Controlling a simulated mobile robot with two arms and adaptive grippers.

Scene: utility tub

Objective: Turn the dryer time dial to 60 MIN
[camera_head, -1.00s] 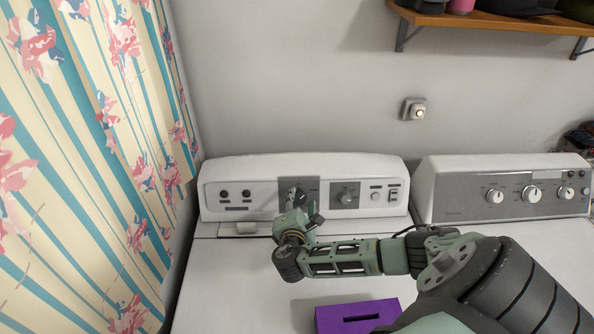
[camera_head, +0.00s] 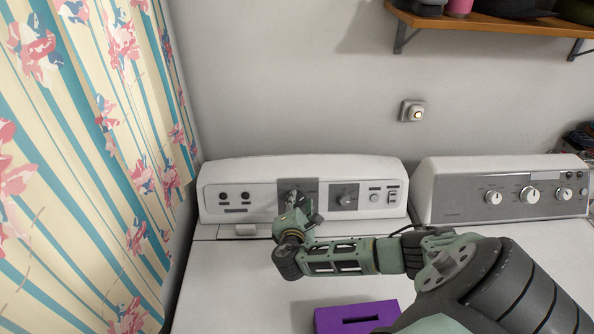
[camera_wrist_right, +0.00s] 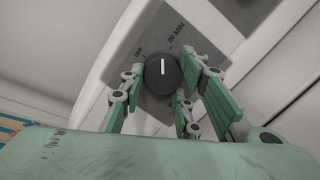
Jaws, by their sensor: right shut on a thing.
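The dryer time dial (camera_wrist_right: 163,75) is a dark round knob with a white pointer line, on a grey plate of the dryer's control panel (camera_head: 262,205). In the right wrist view, the pointer stands between the printed OFF and 20 MIN marks. The 60 MIN mark is not visible. My right gripper (camera_head: 293,198) is at the left grey plate of the panel and partly covers the dial in the head view. In the wrist view, its green fingers (camera_wrist_right: 165,84) are on either side of the knob, shut on it. My left gripper is not in view.
A second dial (camera_head: 345,197) is right of the gripper on the same panel. A purple box (camera_head: 357,318) with a slot sits on the dryer top. A washer panel (camera_head: 460,203) stands to the right, a wooden shelf (camera_head: 490,18) above, and a patterned curtain (camera_head: 90,170) at left.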

